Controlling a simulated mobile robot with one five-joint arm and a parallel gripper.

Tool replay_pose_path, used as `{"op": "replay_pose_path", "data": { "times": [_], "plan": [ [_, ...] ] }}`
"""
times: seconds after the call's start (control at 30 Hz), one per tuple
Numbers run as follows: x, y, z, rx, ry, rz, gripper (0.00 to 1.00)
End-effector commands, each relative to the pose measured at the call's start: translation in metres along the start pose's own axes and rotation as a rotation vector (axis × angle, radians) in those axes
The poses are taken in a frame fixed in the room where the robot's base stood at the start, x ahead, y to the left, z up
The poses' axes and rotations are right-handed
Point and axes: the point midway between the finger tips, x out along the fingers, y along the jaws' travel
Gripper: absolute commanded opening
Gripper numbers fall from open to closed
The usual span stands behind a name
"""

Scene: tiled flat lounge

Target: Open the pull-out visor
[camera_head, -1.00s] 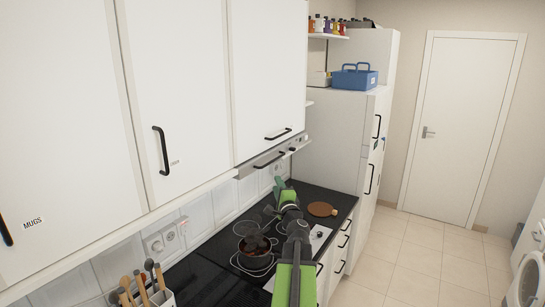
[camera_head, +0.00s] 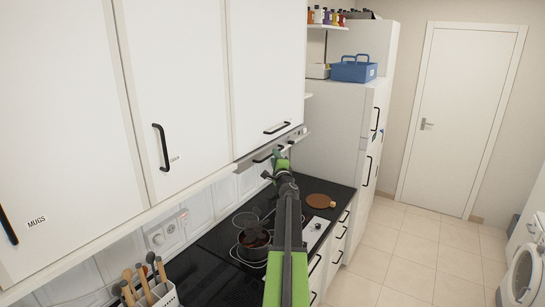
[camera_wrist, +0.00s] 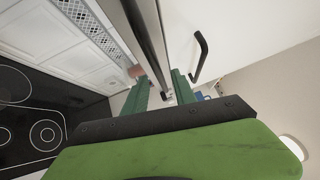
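The pull-out visor (camera_head: 247,165) is a slim grey strip with a dark bar handle (camera_head: 264,156), under the right-hand white wall cabinet. It looks pushed in. My gripper (camera_head: 277,157) is raised at the right part of the visor and hides some of it. In the wrist view my gripper (camera_wrist: 162,92) has its two green fingers apart. The visor's dark bar (camera_wrist: 148,38) runs down towards the gap between them. I cannot tell whether the fingers touch it.
The wall cabinet's black handle (camera_head: 277,128) sits just above the visor; it also shows in the wrist view (camera_wrist: 199,57). A pot (camera_head: 254,241) stands on the black hob below. A round brown board (camera_head: 320,201) lies beyond. Tiled floor (camera_head: 400,255) at right is free.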

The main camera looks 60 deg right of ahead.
Motion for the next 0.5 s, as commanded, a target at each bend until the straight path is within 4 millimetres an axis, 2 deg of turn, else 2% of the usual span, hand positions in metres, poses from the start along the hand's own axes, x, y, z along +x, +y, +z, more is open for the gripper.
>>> {"op": "replay_pose_path", "data": {
  "times": [0.03, 0.13, 0.43, 0.5],
  "plan": [
    [0.0087, -0.0006, -0.0005, 0.0, 0.0, 0.0, 0.33],
    [0.015, -0.0003, -0.0003, 0.0, 0.0, 0.0, 0.33],
    [0.016, 0.0, -0.0002, 0.0, 0.0, 0.0, 0.33],
    [0.016, 0.0, -0.0004, 0.0, 0.0, 0.0, 0.23]
  ]
}}
